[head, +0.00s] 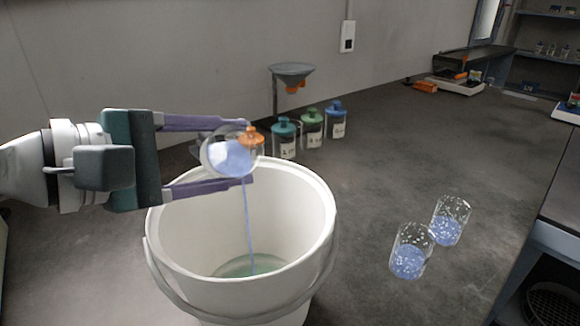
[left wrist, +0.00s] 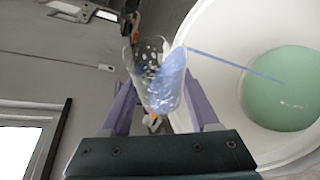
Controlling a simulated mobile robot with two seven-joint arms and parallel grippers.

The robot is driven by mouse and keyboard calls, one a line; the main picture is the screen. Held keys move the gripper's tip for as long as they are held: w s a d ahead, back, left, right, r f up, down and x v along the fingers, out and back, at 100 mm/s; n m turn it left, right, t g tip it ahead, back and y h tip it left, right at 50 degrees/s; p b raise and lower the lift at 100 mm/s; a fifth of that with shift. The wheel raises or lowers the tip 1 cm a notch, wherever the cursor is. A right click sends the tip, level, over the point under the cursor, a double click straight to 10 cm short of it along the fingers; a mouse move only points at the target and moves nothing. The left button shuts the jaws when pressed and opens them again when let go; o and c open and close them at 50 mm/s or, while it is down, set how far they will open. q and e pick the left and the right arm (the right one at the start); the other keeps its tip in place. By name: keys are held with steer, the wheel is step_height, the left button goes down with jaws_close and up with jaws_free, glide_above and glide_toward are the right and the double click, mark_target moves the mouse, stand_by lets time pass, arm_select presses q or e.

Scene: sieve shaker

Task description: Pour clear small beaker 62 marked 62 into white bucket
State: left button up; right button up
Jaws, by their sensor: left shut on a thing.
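My left gripper (head: 235,155) is shut on a clear small beaker (head: 229,158), tipped over above the white bucket (head: 320,215). A thin blue stream runs from the beaker down into the bucket. Blue liquid still shows inside the beaker, and its number cannot be read. Greenish liquid (head: 238,268) lies at the bucket's bottom. In the left wrist view the beaker (left wrist: 168,90) sits between the purple fingers, with the stream running right into the bucket (left wrist: 217,45) and its green pool (left wrist: 280,88). My right gripper is not in view.
Two clear beakers with blue contents, a front one (head: 409,258) and a rear one (head: 450,222), stand right of the bucket. Jars with teal (head: 285,128), green (head: 312,115) and blue lids (head: 337,108) stand behind, near a funnel stand (head: 291,72). The bench between is clear.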

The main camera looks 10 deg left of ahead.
arm_select(q)
steer(key=shift+f+b, duration=0.15)
steer(key=shift+b, duration=0.3)
stand_by(0.5)
steer(key=shift+s+r+m+t+b, duration=0.1)
steer(key=shift+r+m+t+b, duration=0.3)
steer(key=shift+m+b, duration=0.45)
stand_by(1.6)
steer(key=shift+r+m+t+y, duration=0.3)
steer(key=shift+r+m+t, duration=0.1)
steer(key=shift+m, duration=0.25)
stand_by(1.7)
steer(key=shift+r+m+t+p, duration=0.25)
steer(key=shift+m+t+p, duration=0.1)
steer(key=shift+m, duration=0.25)
stand_by(1.5)
